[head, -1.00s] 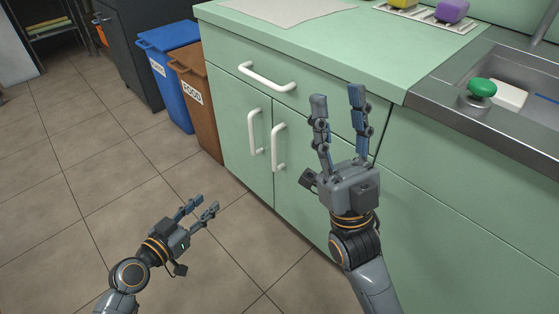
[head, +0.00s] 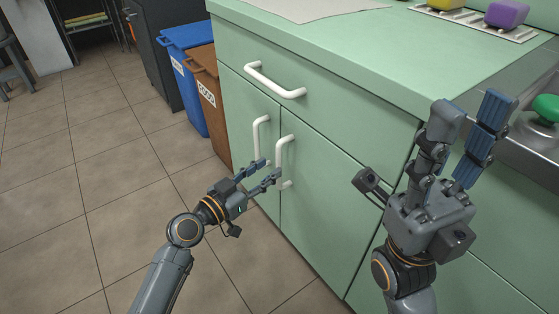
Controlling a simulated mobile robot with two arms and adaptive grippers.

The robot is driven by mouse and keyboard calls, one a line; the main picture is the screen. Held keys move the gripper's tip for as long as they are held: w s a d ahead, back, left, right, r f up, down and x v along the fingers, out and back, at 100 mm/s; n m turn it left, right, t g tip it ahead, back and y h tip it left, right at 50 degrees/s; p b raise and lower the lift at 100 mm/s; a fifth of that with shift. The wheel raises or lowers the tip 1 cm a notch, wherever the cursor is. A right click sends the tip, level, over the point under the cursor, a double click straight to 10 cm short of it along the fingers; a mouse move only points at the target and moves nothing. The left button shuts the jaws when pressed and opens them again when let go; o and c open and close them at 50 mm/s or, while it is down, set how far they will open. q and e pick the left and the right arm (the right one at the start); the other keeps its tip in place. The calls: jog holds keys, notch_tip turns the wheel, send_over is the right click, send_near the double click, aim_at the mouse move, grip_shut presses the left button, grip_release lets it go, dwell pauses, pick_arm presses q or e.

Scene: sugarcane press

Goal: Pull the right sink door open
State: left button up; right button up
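The green cabinet has two lower doors side by side, both looking shut. The right door (head: 325,205) has a white vertical handle (head: 284,148) near its left edge. The left door's handle (head: 257,130) stands just left of it. My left gripper (head: 269,168) is open, its fingertips pointing right at the lower part of these handles. One finger overlaps the right handle in the picture; I cannot tell whether they touch. My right gripper (head: 473,108) is open and empty, fingers pointing up, in front of the cabinet face and counter edge at the right.
A drawer with a white horizontal handle (head: 274,82) is above the doors. A brown bin (head: 208,105) and a blue bin (head: 187,75) stand left of the cabinet. The tiled floor (head: 110,190) at left is clear.

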pick_arm(q)
jog(key=x, duration=0.5)
jog(key=shift+w+d+b, duration=0.1)
jog(key=shift+b, duration=0.25)
grip_shut()
